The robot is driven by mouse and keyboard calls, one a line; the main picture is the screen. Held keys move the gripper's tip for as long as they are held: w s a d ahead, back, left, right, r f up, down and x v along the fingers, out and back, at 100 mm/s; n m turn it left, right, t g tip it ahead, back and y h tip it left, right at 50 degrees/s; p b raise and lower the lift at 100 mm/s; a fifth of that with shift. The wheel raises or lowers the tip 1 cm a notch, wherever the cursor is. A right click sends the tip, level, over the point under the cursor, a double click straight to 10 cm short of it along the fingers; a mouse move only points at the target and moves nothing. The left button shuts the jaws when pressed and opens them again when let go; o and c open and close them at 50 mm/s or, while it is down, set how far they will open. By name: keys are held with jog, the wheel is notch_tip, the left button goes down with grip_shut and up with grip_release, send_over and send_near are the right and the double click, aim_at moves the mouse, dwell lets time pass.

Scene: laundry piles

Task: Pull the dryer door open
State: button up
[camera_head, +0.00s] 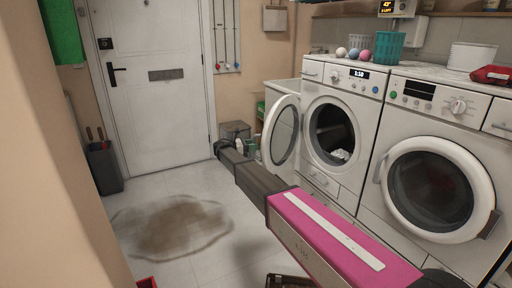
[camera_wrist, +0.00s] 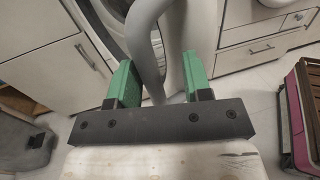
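Two white front-loading machines stand side by side in the head view. The left machine (camera_head: 375,83) has its round door (camera_head: 281,135) swung open to the left, with pale cloth inside its drum. The right machine (camera_head: 475,120) has its round door (camera_head: 436,190) shut. No label shows which is the dryer. My arm reaches across the floor toward the open door; the fingers cannot be made out there. In the wrist view, my gripper's green fingers (camera_wrist: 160,85) stand apart on either side of a grey curved bar (camera_wrist: 147,45), apparently a door handle, with gaps beside it.
A pale basin (camera_head: 283,86) stands left of the machines. Baskets, coloured balls and a red item (camera_head: 492,75) sit on top. A stained puddle (camera_head: 172,226) lies on the tiled floor, and a dark bin (camera_head: 104,168) stands by the white room door (camera_head: 150,90).

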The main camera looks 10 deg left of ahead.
jog(key=a, duration=0.7)
jog(key=shift+w, duration=0.25)
dwell(0.4)
